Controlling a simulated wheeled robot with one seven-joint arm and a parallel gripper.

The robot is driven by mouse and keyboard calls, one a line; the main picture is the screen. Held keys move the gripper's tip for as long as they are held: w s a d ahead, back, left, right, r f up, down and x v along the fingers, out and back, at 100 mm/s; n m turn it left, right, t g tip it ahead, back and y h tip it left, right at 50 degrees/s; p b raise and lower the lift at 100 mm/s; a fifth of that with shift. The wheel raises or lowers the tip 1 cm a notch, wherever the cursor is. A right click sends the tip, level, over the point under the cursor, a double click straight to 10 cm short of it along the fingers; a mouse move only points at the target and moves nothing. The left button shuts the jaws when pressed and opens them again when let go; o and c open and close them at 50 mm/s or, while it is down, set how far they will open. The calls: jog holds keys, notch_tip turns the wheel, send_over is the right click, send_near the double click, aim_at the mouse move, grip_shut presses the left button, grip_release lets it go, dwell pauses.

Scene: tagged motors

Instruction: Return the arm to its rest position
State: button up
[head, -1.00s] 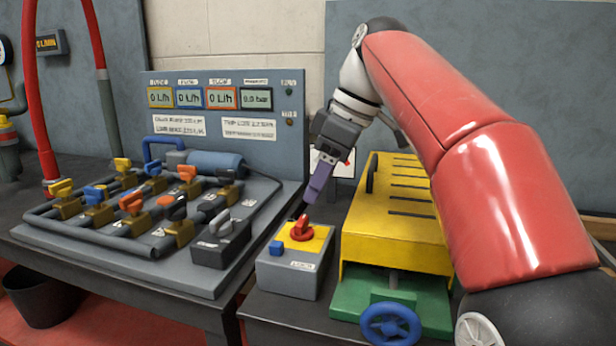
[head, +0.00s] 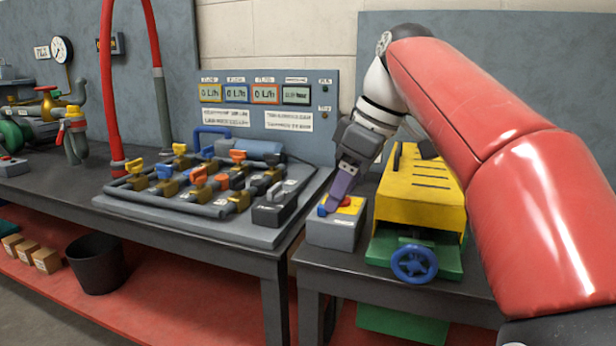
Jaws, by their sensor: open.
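My red arm comes in from the right and bends down at the top of the head view. My gripper (head: 328,208) points down over the grey switch box (head: 335,232) with a yellow top, at its blue button. The red knob on the box is partly hidden behind the gripper. Only one purple finger shows clearly, so the gap between the fingers is hard to see. I cannot tell whether the fingertip touches the box.
A yellow machine (head: 424,190) with a blue handwheel (head: 414,264) stands right of the box, close under my arm. A valve board (head: 205,222) lies to the left, before a display panel (head: 268,108).

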jog(key=s+d+f+m+t+h, duration=0.1)
jog(key=s+d+f+m, duration=0.2)
jog(key=s+f, duration=0.3)
jog(key=s+d+f+m+t+h, duration=0.1)
jog(key=s+d+f+m, duration=0.2)
jog(key=f, duration=0.7)
jog(key=s+d+f+m+t+h, duration=0.1)
jog(key=s+d+f+m+h, duration=0.1)
jog(key=s+f+m, duration=0.5)
jog(key=s+d+f, duration=0.1)
jog(key=s, duration=0.1)
jog(key=shift+s+d+t, duration=0.35)
jog(key=shift+t, duration=0.05)
jog(key=shift+f, duration=0.1)
